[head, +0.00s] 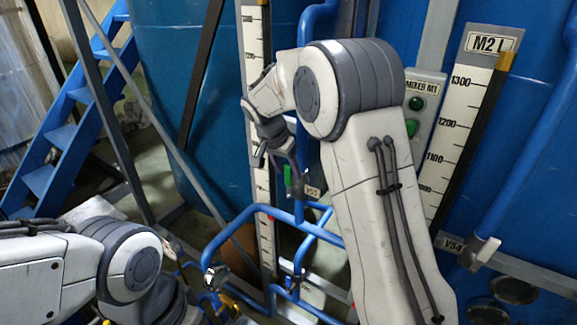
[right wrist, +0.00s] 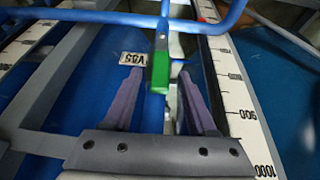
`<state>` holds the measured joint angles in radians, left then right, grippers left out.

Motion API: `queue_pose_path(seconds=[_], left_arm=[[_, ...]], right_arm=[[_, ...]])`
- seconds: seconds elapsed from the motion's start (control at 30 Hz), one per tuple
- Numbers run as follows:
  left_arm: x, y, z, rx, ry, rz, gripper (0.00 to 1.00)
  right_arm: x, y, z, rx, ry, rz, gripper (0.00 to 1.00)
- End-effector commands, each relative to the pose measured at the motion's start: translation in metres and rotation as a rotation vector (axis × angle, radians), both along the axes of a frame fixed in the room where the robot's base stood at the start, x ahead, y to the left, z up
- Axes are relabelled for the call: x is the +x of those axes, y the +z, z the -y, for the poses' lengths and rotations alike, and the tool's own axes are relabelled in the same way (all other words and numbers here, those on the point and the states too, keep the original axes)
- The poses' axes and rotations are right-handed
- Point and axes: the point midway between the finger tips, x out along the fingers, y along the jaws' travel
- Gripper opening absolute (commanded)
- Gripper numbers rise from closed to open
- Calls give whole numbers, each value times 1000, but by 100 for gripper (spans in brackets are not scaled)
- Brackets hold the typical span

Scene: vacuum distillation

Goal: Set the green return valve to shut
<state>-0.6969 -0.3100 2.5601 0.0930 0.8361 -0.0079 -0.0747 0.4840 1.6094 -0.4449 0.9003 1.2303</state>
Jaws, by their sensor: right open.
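The green return valve handle (head: 287,178) shows below my right wrist in the head view. It points downward beside a vertical blue pipe, near a small white tag (head: 312,191). My right gripper (head: 276,158) is open at the handle. In the right wrist view, the green handle (right wrist: 160,73) lies between the two purple-grey fingers of the gripper (right wrist: 159,76), with gaps on both sides. The handle runs roughly lengthwise with the fingers, below a blue pipe. My left arm enters low at the left; its gripper is not visible.
Blue pipes (head: 228,232) bend around below the valve. A white level scale (head: 265,235) stands just left of it. A large blue tank (head: 165,75) is behind. A mixer panel (head: 424,108) and another scale (head: 450,128) stand at the right.

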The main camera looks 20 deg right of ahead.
Motion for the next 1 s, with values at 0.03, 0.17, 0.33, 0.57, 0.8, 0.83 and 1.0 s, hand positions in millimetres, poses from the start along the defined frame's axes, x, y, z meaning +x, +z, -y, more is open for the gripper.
queue_pose_path(seconds=[0.03,0.17,0.33,0.57,0.8,0.83,1.0], left_arm=[[0,3,0,0,0,0,57],[0,4,0,0,-1,0,57],[0,3,0,0,-1,0,57],[0,3,0,0,-1,0,57],[0,3,0,0,-1,0,57],[0,3,0,0,-1,0,57],[0,3,0,0,-1,0,57]], right_arm=[[0,-3,2,0,-1,-3,57],[1,-9,3,1,1,-2,57],[2,-9,3,1,1,-1,57],[2,-9,3,1,1,0,0],[2,-9,3,1,1,0,0],[2,-8,3,1,1,0,0],[2,-8,3,1,1,0,0]])
